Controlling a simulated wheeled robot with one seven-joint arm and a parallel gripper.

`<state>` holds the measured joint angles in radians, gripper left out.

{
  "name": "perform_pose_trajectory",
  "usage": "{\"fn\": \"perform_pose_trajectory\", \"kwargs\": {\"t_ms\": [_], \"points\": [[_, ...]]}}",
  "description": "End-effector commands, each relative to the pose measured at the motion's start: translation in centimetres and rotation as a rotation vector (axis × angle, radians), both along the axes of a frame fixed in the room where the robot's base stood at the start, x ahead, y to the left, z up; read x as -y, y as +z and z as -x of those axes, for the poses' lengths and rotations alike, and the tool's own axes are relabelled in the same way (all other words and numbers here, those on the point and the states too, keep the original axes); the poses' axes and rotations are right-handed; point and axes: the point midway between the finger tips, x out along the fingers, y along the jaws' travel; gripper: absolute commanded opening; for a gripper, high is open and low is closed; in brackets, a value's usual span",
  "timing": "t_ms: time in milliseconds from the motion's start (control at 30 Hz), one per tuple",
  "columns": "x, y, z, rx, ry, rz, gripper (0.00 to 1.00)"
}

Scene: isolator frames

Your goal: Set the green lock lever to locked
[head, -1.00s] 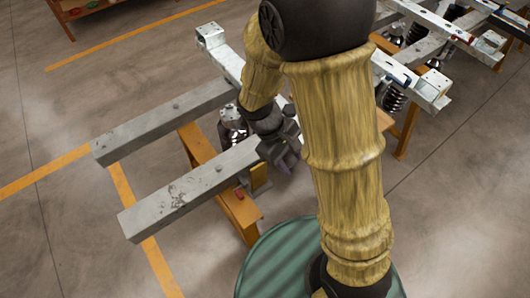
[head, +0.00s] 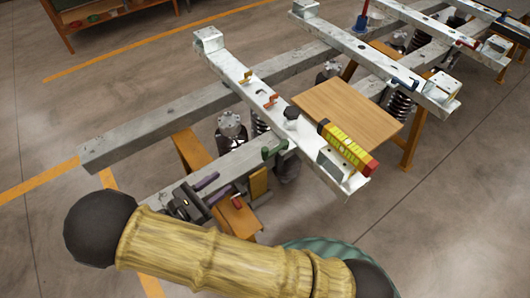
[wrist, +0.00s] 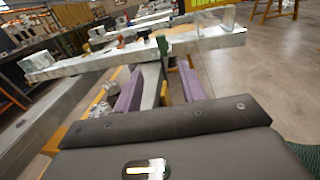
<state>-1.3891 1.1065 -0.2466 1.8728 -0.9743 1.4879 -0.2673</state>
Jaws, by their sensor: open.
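The green lock lever (head: 274,150) sits on the near side of the pale metal crossbeam (head: 235,75), close to where a grey rail meets it. In the wrist view the lever (wrist: 162,46) stands up ahead of the fingers, near the middle. My gripper (head: 217,184) is open and empty, its two purple fingers pointing toward the lever with a gap left before it. The fingers also show in the wrist view (wrist: 161,82), one on each side of the grey rail. Which setting the lever is in cannot be told.
A yellow and red block (head: 348,148), a black knob (head: 291,113) and orange clips (head: 270,100) sit on the crossbeam. A wooden board (head: 345,105) lies behind it. Orange trestles (head: 195,155) and grey rails (head: 150,135) stand close to my arm.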

Motion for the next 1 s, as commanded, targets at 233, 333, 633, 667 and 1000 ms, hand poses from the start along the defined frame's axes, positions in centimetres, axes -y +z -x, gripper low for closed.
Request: {"fn": "perform_pose_trajectory", "kwargs": {"t_ms": [233,333,633,667,1000], "points": [[0.2,0.0,-0.1,-0.002,-0.004,-0.002,0.41],[0.7,0.0,-0.6,-0.002,-0.005,-0.004,0.41],[4.3,0.1,-3.5,-0.003,-0.008,-0.003,0.41],[4.7,0.1,-3.8,-0.003,-0.008,-0.003,0.41],[9.3,0.1,-7.7,-0.003,-0.009,-0.003,0.41]]}}
